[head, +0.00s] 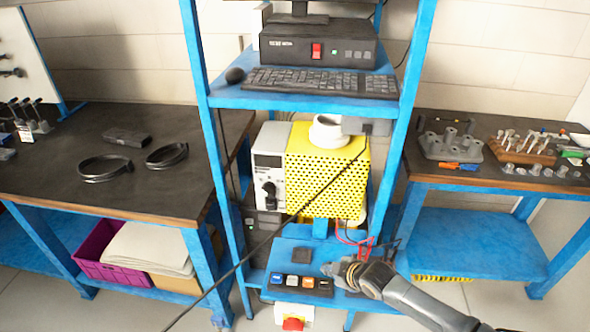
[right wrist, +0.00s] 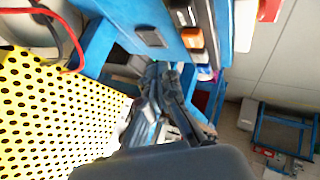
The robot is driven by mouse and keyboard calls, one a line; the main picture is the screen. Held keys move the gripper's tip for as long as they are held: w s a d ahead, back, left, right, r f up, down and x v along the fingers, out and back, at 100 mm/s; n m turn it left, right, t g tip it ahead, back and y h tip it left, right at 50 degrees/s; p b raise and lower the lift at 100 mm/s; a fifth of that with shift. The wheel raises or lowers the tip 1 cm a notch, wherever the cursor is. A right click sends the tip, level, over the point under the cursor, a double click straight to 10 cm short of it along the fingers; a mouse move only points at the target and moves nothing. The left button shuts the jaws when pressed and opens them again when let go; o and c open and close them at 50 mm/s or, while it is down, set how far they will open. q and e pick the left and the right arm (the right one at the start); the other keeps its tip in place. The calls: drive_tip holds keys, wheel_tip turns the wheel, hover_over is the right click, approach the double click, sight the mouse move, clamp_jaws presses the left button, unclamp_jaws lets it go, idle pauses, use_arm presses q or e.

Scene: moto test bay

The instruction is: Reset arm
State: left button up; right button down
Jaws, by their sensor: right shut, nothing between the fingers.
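My right gripper (head: 338,268) comes in from the lower right of the head view, over the low blue shelf of the middle rack. It is shut and empty, just right of the button box (head: 297,284) with its coloured buttons. In the right wrist view its dark fingers (right wrist: 168,85) are together, between the yellow perforated cover (right wrist: 50,115) and the buttons (right wrist: 192,38). I cannot tell whether the fingertips touch anything. My left gripper is in neither view.
The blue rack (head: 418,70) holds a keyboard (head: 320,82) above and the yellow perforated housing (head: 322,190) behind my gripper. Red wires (head: 358,243) hang close by. A red knob (head: 293,324) sits below the button box. Dark-topped workbenches (head: 80,185) stand either side.

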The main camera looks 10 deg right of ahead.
drive_tip(key=s+a+r+m+g, duration=0.25)
drive_tip(key=s+a, duration=0.55)
drive_tip(key=s, duration=0.5)
drive_tip(key=s+d+r+m+g+h, duration=0.1)
drive_tip(key=s+d+r+m, duration=0.1)
drive_tip(key=s+d+m, duration=0.3)
drive_tip(key=s+d+r+m+h, duration=0.2)
drive_tip(key=s, duration=0.6)
drive_tip(key=s+d+r+m+g+h, duration=0.1)
drive_tip(key=s+d+r+m, duration=0.25)
drive_tip(key=s, duration=0.25)
wheel_tip(320, 180, down, 32)
drive_tip(key=s+n+g+b, duration=0.1)
drive_tip(key=g+b, duration=0.1)
drive_tip(key=b, duration=0.3)
drive_tip(key=s+d+f+b, duration=0.1)
drive_tip(key=s+f+b, duration=0.1)
drive_tip(key=s+f, duration=0.6)
drive_tip(key=s+d+f+b, duration=0.2)
drive_tip(key=s+f, duration=0.7)
drive_tip(key=f, duration=0.3)
drive_tip(key=shift+d+f+g, duration=0.25)
drive_tip(key=shift+f+g, duration=0.1)
drive_tip(key=shift+f, duration=0.05)
